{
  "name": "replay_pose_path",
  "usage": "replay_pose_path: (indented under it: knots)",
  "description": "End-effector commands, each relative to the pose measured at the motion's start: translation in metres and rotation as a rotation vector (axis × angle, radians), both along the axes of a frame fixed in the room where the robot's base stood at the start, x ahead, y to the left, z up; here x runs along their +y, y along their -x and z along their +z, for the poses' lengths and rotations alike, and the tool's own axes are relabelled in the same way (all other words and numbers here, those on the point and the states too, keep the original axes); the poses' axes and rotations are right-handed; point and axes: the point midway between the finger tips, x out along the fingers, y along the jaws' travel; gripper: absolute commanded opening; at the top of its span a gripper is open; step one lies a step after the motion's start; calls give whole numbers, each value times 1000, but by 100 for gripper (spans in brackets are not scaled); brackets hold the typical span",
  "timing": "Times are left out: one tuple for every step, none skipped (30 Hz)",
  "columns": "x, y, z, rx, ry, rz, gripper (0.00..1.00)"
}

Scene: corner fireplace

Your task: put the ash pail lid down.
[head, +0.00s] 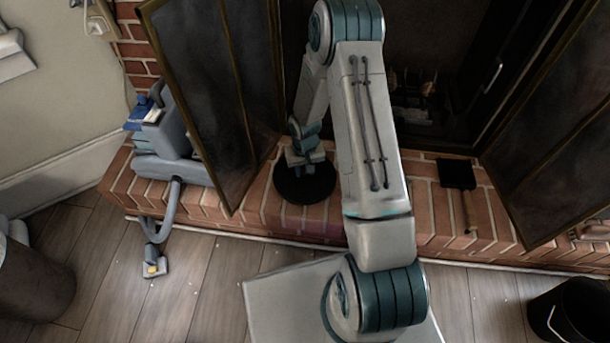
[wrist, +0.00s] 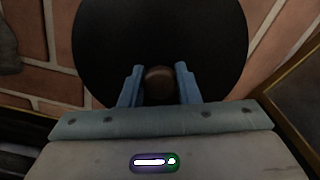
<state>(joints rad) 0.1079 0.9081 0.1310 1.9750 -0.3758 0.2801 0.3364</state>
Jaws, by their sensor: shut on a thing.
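The ash pail lid is a round black disc (head: 303,188) with a brown knob, at the brick hearth ledge in the head view. My gripper (head: 303,158) is above its middle, partly hidden by my arm. In the wrist view the lid (wrist: 160,35) fills the upper middle and my gripper (wrist: 160,85) has its two blue fingers on either side of the knob (wrist: 159,84), shut on it. The lid looks level and close to the bricks. I cannot tell whether it touches them. A black pail (head: 570,312) stands on the floor at the lower right.
The brick hearth (head: 420,205) runs across the view. A black shovel (head: 457,178) lies on it to the right. A grey vacuum-like appliance (head: 170,150) sits at the left end. Open glass doors (head: 215,90) flank the firebox. Bare bricks lie between lid and shovel, partly behind my arm.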

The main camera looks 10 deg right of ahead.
Motion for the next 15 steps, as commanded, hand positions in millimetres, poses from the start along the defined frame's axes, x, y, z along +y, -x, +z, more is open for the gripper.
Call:
replay_pose_path:
  knots:
    - [0, 1, -14, 2, 0, 0, 3]
    - [0, 1, -19, 2, 0, 0, 3]
    - [0, 1, -24, 2, 0, -1, 3]
    - [0, 1, -27, 2, 0, -1, 3]
    - [0, 0, -28, 2, 0, -1, 3]
    - [0, 0, -28, 1, 0, 0, 3]
    - [0, 0, -28, 1, 0, 0, 3]
    - [0, 0, -27, 1, 0, 0, 3]
    - [0, 0, -26, 0, 0, 0, 3]
    - [0, 0, -26, 0, 0, 0, 3]
    - [0, 0, -26, 0, 0, 0, 3]
    - [0, 0, -26, 1, 0, 0, 3]
    - [0, 0, -27, 1, 0, 0, 3]
    - [0, 0, -28, 1, 0, 0, 3]
    - [0, 0, -30, 1, 0, 0, 3]
